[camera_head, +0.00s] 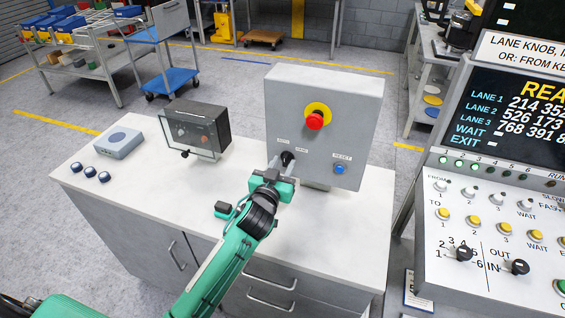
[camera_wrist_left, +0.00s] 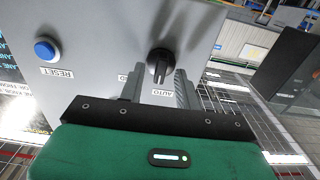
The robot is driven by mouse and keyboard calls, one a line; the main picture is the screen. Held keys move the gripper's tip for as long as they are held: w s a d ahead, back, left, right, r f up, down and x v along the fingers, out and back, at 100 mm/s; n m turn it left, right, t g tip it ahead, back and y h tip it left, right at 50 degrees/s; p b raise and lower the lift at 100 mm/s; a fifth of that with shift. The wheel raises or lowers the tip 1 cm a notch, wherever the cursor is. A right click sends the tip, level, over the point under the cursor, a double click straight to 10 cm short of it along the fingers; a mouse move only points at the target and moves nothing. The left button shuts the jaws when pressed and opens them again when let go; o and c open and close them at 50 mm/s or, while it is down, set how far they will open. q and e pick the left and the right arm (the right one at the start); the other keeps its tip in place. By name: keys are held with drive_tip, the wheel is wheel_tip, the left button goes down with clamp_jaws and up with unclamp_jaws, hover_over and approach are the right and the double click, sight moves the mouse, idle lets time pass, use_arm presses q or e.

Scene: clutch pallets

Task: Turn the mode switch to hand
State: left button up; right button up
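The mode switch is a black rotary knob (camera_head: 287,158) on the front of a grey control box (camera_head: 355,110). The knob also shows in the left wrist view (camera_wrist_left: 159,62), with its grip bar near upright in that picture. An AUTO label (camera_wrist_left: 163,93) is readable there; another label beside it is partly hidden by a finger. My left gripper (camera_head: 281,164) is at the box face. In the wrist view its two grey fingers (camera_wrist_left: 157,84) stand apart, one on each side of the knob, with gaps visible. My right gripper is not in view.
The box also carries a red emergency button (camera_head: 316,118) on yellow and a blue RESET button (camera_head: 339,169). A dark glass-fronted case (camera_head: 208,128), a grey box (camera_head: 119,143) and several dark round pieces sit left on the white bench (camera_head: 150,195). A large console (camera_head: 480,265) stands right.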

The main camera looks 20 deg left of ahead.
use_arm(q)
drive_tip(key=shift+w, duration=0.15)
clamp_jaws()
